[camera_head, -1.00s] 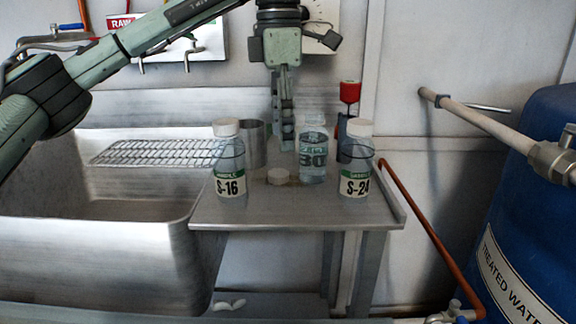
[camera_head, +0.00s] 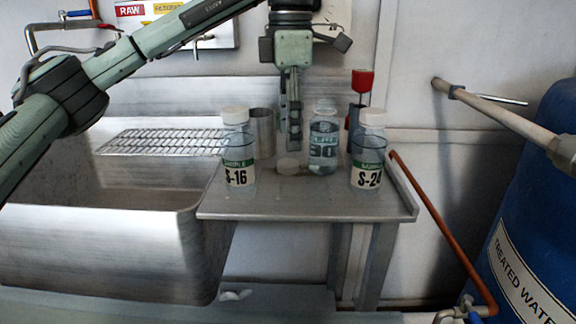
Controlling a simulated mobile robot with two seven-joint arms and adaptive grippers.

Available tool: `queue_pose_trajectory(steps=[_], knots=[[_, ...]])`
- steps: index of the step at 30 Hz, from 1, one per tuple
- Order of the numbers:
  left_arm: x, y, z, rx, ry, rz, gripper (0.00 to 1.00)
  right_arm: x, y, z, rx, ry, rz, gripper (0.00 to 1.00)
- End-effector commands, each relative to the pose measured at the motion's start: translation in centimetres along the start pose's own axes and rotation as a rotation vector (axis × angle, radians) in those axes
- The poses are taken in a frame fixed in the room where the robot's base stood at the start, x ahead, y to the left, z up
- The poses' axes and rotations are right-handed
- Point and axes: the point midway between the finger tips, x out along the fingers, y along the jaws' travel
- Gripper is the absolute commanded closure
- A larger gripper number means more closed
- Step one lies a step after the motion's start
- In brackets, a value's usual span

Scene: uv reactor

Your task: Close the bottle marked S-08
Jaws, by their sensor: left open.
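An uncapped clear bottle (camera_head: 323,140) of liquid stands upright on the steel side table, between two capped bottles. A loose white cap (camera_head: 289,166) lies on the table just left of this bottle. My left gripper (camera_head: 291,142) points down, open and empty, above and slightly behind the cap in the picture, close to the bottle's left side. Bottle S-16 (camera_head: 238,150), with a white cap, stands to the left. Bottle S-24 (camera_head: 368,150), also white-capped, stands to the right. My right gripper is not in view.
A metal cup (camera_head: 262,132) stands behind S-16. A red-topped object (camera_head: 362,82) stands behind S-24. A steel sink (camera_head: 100,245) with a wire rack (camera_head: 160,141) is at left. An orange pipe (camera_head: 430,217) and blue tank (camera_head: 540,215) are at right. The table's front is clear.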

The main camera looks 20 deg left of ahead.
Motion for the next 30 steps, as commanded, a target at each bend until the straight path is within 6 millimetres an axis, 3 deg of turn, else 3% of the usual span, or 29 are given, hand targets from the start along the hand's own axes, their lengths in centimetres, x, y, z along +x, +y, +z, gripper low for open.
queue_pose_trajectory(steps=[5, 16, 26, 30], knots=[[0.4, 0.0, 0.0, 0.000, 0.001, -0.001, 0.42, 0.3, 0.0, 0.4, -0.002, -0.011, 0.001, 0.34], [5.0, 0.3, -0.1, -0.001, 0.001, 0.000, 0.42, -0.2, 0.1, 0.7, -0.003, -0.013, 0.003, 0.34], [5.2, 0.3, 0.0, 0.000, 0.001, 0.000, 0.42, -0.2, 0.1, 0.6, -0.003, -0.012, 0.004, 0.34], [5.2, 0.3, 0.0, 0.000, 0.001, 0.000, 0.58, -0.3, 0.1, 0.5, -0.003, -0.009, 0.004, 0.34]])
